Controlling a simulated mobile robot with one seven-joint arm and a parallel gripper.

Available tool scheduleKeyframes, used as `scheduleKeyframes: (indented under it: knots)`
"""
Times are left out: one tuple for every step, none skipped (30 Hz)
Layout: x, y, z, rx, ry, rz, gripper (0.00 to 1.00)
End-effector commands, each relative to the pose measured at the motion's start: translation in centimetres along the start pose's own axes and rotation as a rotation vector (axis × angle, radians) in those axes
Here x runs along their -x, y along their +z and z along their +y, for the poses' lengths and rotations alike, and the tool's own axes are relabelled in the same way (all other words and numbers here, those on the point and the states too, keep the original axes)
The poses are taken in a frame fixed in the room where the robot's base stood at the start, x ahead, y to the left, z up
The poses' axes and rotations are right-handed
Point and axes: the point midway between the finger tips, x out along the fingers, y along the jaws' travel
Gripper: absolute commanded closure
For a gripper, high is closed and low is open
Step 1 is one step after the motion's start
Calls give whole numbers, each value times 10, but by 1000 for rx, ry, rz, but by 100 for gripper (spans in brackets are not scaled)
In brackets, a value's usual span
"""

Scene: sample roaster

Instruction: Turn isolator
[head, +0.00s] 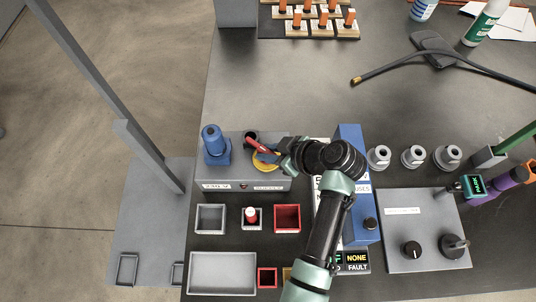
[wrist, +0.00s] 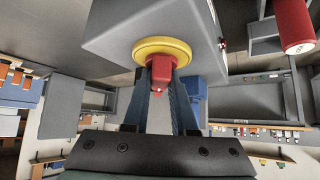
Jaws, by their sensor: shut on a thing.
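The isolator has a red handle (wrist: 161,68) on a round yellow disc (wrist: 148,47), mounted on a grey box (wrist: 115,38). In the head view the box (head: 215,177) stands left of centre, with the yellow disc (head: 262,165) and red handle (head: 255,143) on its top right. My gripper (wrist: 162,88) is shut on the red handle, with a finger on either side of it. In the head view my gripper (head: 270,155) comes in from the right and hides part of the disc. The handle's exact angle is hard to tell.
A blue connector (head: 213,148) stands on the box's left end. A tall blue block (head: 350,150) stands right of my wrist. Grey and red trays (head: 222,272) lie in front. A grey panel with knobs (head: 425,225) is at right.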

Motion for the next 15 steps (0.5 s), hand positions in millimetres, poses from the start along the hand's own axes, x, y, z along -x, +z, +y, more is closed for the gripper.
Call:
scheduleKeyframes:
  knots:
    - [-3,3,3,32,-29,1,100]
    - [-3,3,3,54,-48,2,100]
    - [-3,3,3,80,-76,2,100]
    - [-3,3,3,99,-96,2,100]
    - [-3,3,4,120,-115,2,100]
    - [-3,3,4,146,-142,1,100]
    - [-3,3,4,166,-161,1,100]
    - [-4,3,4,185,-181,1,100]
    - [-3,3,4,210,-206,1,100]
    - [-4,3,4,229,-224,1,100]
    - [-4,3,4,246,-242,1,100]
    - [-3,2,4,269,-264,1,100]
    - [-4,3,4,284,-281,1,100]
    - [-3,2,4,300,-296,1,100]
    - [-3,3,4,319,-317,0,100]
